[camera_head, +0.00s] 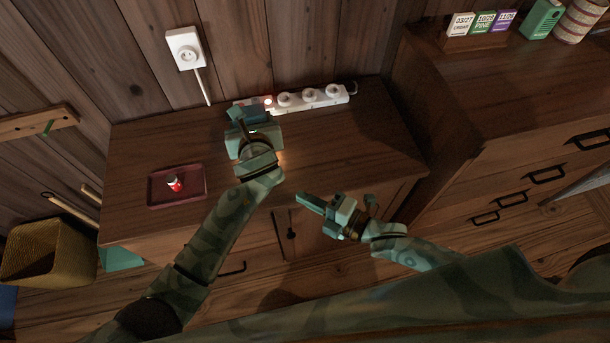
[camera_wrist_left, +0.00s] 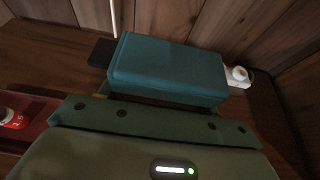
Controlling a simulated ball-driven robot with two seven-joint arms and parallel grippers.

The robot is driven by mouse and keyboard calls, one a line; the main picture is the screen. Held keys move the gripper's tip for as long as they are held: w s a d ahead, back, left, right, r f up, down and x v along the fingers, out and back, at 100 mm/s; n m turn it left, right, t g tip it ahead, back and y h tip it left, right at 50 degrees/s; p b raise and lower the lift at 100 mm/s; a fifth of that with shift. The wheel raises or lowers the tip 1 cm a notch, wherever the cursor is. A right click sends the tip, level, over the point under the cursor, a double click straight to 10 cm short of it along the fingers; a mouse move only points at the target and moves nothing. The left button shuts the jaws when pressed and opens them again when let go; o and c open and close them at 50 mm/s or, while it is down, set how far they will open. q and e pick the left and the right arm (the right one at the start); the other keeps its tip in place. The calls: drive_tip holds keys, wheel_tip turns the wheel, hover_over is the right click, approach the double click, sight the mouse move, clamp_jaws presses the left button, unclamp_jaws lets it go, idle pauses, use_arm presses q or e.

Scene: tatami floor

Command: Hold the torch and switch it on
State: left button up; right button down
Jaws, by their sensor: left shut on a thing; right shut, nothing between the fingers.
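My left gripper (camera_head: 254,122) is over the back of the cabinet top, in front of the power strip. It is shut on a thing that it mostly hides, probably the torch. In the left wrist view a dark piece (camera_wrist_left: 102,52) shows beside the teal finger (camera_wrist_left: 168,68); it may be the torch's end. Its switch is hidden, and I cannot tell whether it is lit. My right gripper (camera_head: 306,201) is shut and empty near the cabinet's front edge, apart from the left one.
A white power strip (camera_head: 325,97) lies along the wall, with a small reddish light at its left end. A white wall socket (camera_head: 186,50) is above. A dark red tray (camera_head: 157,193) holds a small red-and-white battery (camera_head: 175,184). The cabinet top's right part is clear.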

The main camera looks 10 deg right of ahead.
use_arm(q)
drive_tip(key=o, duration=1.3)
drive_tip(key=shift+s, duration=0.1)
